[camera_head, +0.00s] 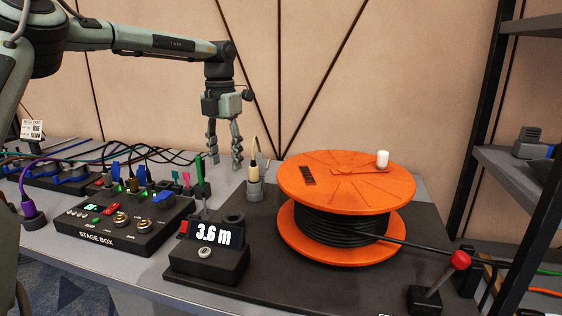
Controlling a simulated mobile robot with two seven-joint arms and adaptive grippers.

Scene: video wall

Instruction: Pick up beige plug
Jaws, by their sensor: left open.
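The beige plug (254,173) stands upright in a grey round holder (255,190) on the table, left of the orange cable reel. A thin light cable rises from its top. My left gripper (225,163) hangs pointing down, a little to the left of the plug. Its two fingers are apart with nothing between them, and it does not appear to touch the plug. My right gripper is not in view.
An orange reel (346,177) of black cable fills the table's right side. A display box reading 3.6 m (208,254) stands in front. A stage box (124,223) with coloured connectors is at left. A red-knobbed lever (459,260) and shelf rack (509,171) are at right.

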